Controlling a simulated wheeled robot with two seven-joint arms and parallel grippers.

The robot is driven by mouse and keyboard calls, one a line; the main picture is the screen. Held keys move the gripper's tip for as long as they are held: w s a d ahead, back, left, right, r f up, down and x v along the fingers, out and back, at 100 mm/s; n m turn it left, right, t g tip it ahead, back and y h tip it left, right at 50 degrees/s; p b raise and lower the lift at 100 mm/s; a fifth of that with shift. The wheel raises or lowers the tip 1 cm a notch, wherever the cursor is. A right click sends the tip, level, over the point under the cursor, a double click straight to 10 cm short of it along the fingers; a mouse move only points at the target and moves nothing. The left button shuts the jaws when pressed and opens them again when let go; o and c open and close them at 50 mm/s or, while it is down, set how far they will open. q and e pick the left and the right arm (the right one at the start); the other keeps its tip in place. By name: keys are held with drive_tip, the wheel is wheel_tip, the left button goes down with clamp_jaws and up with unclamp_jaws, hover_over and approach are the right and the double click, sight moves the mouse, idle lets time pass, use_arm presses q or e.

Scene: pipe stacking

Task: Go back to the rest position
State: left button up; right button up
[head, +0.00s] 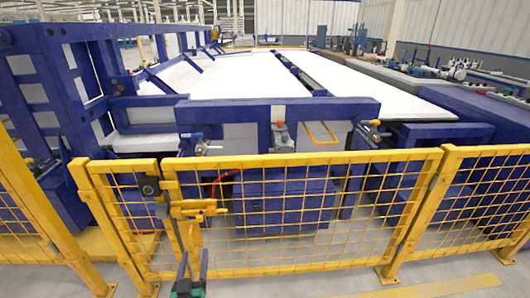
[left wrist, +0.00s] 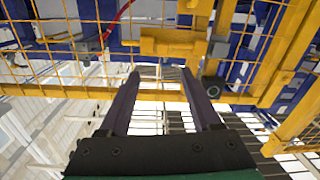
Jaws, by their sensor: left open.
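My left gripper (head: 193,256) shows at the bottom edge of the head view, left of centre, with its two dark fingers pointing up. In the left wrist view my left gripper (left wrist: 159,75) has its fingers apart, with nothing between them. It appears in front of the yellow mesh fence (head: 300,160), below a yellow latch bracket (head: 198,208). I cannot tell its exact distance from the fence. My right gripper is not in either view.
Behind the fence stands a large blue machine (head: 280,110) with a long white bed (head: 240,75). A blue frame (head: 50,80) rises at the left. Cluttered equipment (head: 440,70) stands at the back right.

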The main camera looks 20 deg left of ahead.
use_arm(q)
drive_tip(key=s+d+f+m+g+h+p, duration=0.35)
drive_tip(key=s+d+f, duration=0.25)
drive_tip(key=f, duration=0.4)
drive_tip(key=s+d+f+m+g+h+p, duration=0.3)
drive_tip(key=s+d+f+g+h+p, duration=0.15)
drive_tip(key=s+f, duration=0.4)
drive_tip(key=s+a+f+m+g+p, duration=0.1)
drive_tip(key=s+f+g, duration=0.3)
drive_tip(key=s, duration=0.5)
drive_tip(key=s+a+f+m+g+y+p, duration=0.1)
drive_tip(key=s+a+f+g+p, duration=0.1)
drive_tip(key=s, duration=0.8)
drive_tip(key=shift+s+a+f+g+y, duration=0.25)
drive_tip(key=shift+a+f+g, duration=0.25)
drive_tip(key=shift+f+g, duration=0.45)
drive_tip(key=shift+w, duration=0.1)
